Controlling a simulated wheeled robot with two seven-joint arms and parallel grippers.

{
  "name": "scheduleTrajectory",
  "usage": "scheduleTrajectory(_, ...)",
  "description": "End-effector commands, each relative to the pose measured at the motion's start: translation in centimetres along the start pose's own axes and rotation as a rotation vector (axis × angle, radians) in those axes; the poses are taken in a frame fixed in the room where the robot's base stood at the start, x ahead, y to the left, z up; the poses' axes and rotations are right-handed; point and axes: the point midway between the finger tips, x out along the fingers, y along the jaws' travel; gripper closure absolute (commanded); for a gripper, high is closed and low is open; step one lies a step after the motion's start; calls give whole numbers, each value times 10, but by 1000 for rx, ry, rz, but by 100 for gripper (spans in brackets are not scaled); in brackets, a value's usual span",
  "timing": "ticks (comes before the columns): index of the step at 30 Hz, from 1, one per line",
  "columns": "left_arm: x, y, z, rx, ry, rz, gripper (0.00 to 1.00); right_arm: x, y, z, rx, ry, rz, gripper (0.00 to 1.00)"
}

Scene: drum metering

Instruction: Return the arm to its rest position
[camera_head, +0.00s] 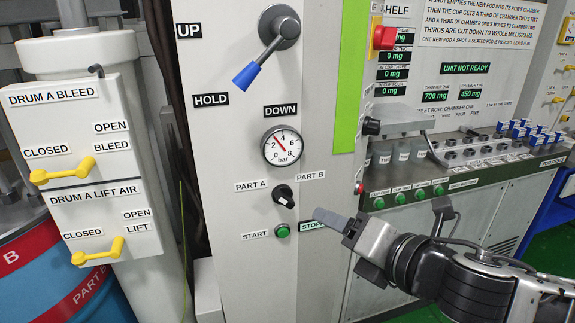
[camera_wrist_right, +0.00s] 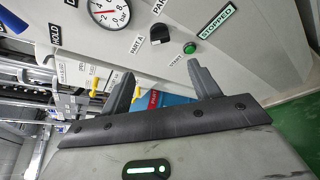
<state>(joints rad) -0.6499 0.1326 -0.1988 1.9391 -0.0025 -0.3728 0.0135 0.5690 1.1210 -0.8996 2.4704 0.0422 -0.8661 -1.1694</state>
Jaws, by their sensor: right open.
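My right gripper (camera_head: 340,230) is at the front of the grey control panel (camera_head: 228,140), lower right of the PART A / PART B selector (camera_head: 284,196). Its jaws are apart and empty. In the right wrist view, two grey fingers (camera_wrist_right: 163,88) stand spread with nothing between them. The black selector (camera_wrist_right: 160,35) and green START button (camera_wrist_right: 190,47) lie beyond them. In the head view, one finger partly covers the STOPPED sign (camera_head: 311,225); the START button (camera_head: 282,230) is clear of it. My left gripper is not in view.
A blue-tipped lever (camera_head: 262,52) and gauge (camera_head: 283,146) stick out from the panel. Yellow-handled valves (camera_head: 70,170) and a blue-red drum (camera_head: 70,280) stand left. A bench with green buttons (camera_head: 420,194) and a shelf with blue-topped items (camera_head: 520,130) stand right.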

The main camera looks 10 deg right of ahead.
Motion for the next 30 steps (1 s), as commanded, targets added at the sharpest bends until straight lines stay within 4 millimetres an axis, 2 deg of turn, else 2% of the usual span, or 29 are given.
scheduleTrajectory(4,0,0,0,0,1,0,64,16,-7,-29,249,53,14,38)
scheduleTrajectory(8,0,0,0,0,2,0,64,37,-27,-74,711,102,-1,38)
scheduleTrajectory(11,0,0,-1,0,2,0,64,46,-58,-111,1123,95,-53,38)
scheduleTrajectory(13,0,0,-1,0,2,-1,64,45,-88,-140,1412,59,-110,38)
scheduleTrajectory(15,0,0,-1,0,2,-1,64,37,-122,-172,1688,-8,-178,38)
scheduleTrajectory(18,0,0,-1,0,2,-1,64,15,-167,-214,2008,-135,-265,38)
scheduleTrajectory(21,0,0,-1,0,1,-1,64,-7,-198,-246,2206,-250,-325,38)
scheduleTrajectory(24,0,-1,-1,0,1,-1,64,-24,-216,-265,2319,-331,-360,38)
scheduleTrajectory(30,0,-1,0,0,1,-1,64,-34,-224,-275,2378,-377,-375,38)
